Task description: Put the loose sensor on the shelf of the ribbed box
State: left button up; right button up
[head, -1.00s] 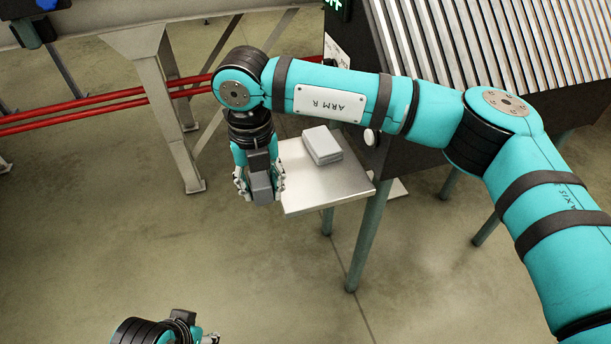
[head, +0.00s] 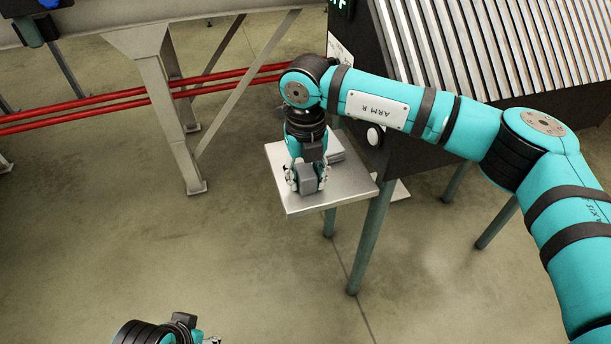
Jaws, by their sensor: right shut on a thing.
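The ribbed box (head: 490,45) stands at the upper right, dark-sided with pale ribs on top. Its shelf (head: 345,188), a flat metal plate, sticks out from its left side. My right gripper (head: 307,188) is shut on the loose sensor (head: 309,177), a small grey block, and points down over the left part of the shelf. I cannot tell whether the sensor touches the plate. My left gripper (head: 206,340) is at the bottom edge, mostly cut off, so its jaws cannot be read.
A light grey block (head: 335,146) lies on the shelf's back part, partly hidden by my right gripper. A white round knob (head: 375,136) is on the box's side. Red pipes (head: 120,98) and a metal frame (head: 172,120) stand behind left. Floor in front is clear.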

aim_at(306, 170)
jog(key=shift+f, duration=0.15)
jog(key=o, duration=1.2)
jog(key=shift+c, duration=0.2)
pick_arm(q)
jog(key=shift+w, duration=0.2)
pick_arm(e)
jog(key=shift+r, duration=0.5)
notch_tip(306, 170, up, 11)
jog(key=shift+f+p, duration=0.2)
jog(key=shift+p, duration=0.6)
pick_arm(q)
jog(key=shift+s, duration=0.1)
pick_arm(e)
jog(key=shift+r, duration=0.4)
pick_arm(q)
jog(key=shift+r, duration=0.1)
